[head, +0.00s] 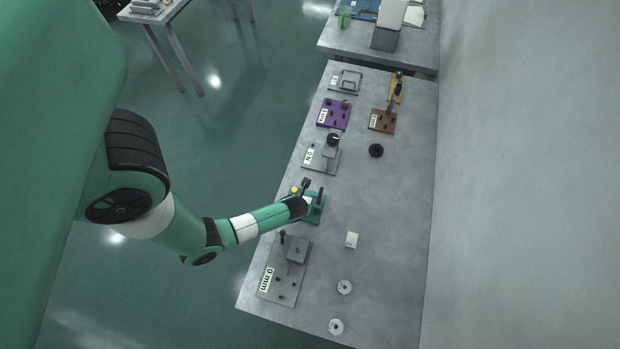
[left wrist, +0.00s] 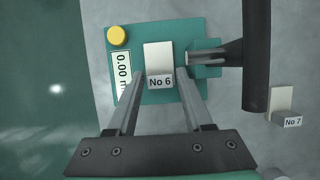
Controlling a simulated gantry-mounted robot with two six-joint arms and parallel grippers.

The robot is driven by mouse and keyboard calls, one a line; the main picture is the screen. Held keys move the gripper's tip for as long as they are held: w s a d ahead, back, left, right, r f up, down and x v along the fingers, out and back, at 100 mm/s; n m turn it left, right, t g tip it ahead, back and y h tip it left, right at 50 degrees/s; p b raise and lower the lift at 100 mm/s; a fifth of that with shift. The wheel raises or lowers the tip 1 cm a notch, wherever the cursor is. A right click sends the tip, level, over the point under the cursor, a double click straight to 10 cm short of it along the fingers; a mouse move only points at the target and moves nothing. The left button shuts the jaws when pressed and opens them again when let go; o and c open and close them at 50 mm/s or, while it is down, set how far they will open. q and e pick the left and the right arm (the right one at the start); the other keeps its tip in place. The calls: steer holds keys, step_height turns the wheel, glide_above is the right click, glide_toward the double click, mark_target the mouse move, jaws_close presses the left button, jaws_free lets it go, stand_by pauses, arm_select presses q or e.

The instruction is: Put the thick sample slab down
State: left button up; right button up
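A pale slab labelled "No 6" (left wrist: 158,58) lies on a teal gauge base (left wrist: 185,32) with a yellow button and a 0.00 readout. My left gripper (left wrist: 160,73) is open, with one finger on each side of this slab and a thin gap showing at both sides. My right gripper is in neither view.
The gauge's dark arm (left wrist: 256,55) stands close right of the slab. A grey 0 mm fixture (head: 268,289) is nearer, and grey (head: 320,159), purple (head: 335,115) and brown (head: 382,123) fixtures are farther. Two metal discs (head: 344,287) and a black ring (head: 375,151) lie on the table.

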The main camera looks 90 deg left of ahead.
arm_select(q)
steer(key=shift+r, duration=0.35)
steer(key=p+v, duration=0.4)
steer(key=v, duration=0.7)
steer(key=shift+d+r, duration=0.2)
steer(key=shift+s, duration=0.1)
